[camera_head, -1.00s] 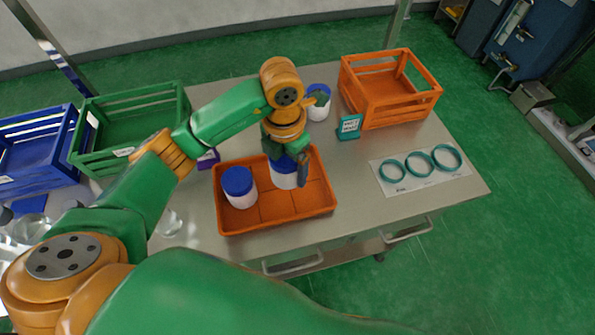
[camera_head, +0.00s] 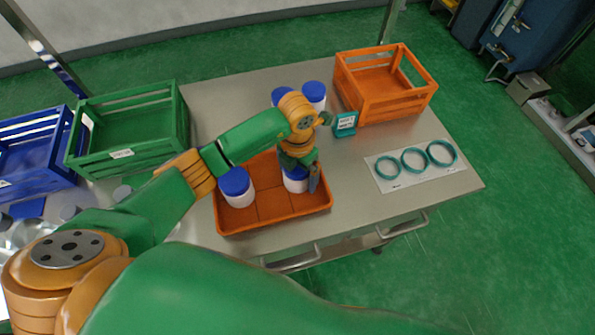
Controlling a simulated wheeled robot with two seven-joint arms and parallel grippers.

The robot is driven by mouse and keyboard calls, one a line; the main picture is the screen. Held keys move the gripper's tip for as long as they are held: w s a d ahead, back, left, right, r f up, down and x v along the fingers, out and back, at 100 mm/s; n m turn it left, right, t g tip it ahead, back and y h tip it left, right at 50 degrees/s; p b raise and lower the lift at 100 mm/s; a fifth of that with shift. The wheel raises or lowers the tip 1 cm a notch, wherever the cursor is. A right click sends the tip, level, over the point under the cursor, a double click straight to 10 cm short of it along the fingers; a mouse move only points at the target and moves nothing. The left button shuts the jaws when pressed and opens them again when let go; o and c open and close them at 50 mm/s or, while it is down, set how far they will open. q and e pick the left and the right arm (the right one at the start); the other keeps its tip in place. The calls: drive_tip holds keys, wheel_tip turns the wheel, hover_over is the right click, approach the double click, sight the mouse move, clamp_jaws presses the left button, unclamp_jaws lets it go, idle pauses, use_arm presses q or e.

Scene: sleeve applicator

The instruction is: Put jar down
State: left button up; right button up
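A white jar with a blue lid (camera_head: 296,184) is at the right part of the orange tray (camera_head: 262,222). My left gripper (camera_head: 302,178) points down over this jar, with one finger along its right side; the other finger is hidden. The gripper appears shut on the jar. The jar's base is low in the tray, but I cannot tell whether it touches the floor. A second blue-lidded jar (camera_head: 237,187) stands upright in the tray's left part, apart from the held one. My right gripper is not in view.
Two more blue-lidded jars (camera_head: 314,95) stand at the table's back, one partly behind my arm. A teal sign (camera_head: 345,124), an orange crate (camera_head: 385,104) and a white sheet with teal rings (camera_head: 415,160) are on the right. Green (camera_head: 130,125) and blue (camera_head: 38,160) crates are left.

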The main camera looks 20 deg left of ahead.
use_arm(q)
drive_tip(key=shift+r, duration=0.15)
wheel_tip(320, 180, up, 8)
drive_tip(key=shift+f+b, duration=0.15)
drive_tip(key=shift+b, duration=0.6)
wheel_tip(320, 180, up, 4)
drive_tip(key=shift+r+p, duration=0.2)
drive_tip(key=shift+p, duration=0.15)
drive_tip(key=shift+f, duration=0.1)
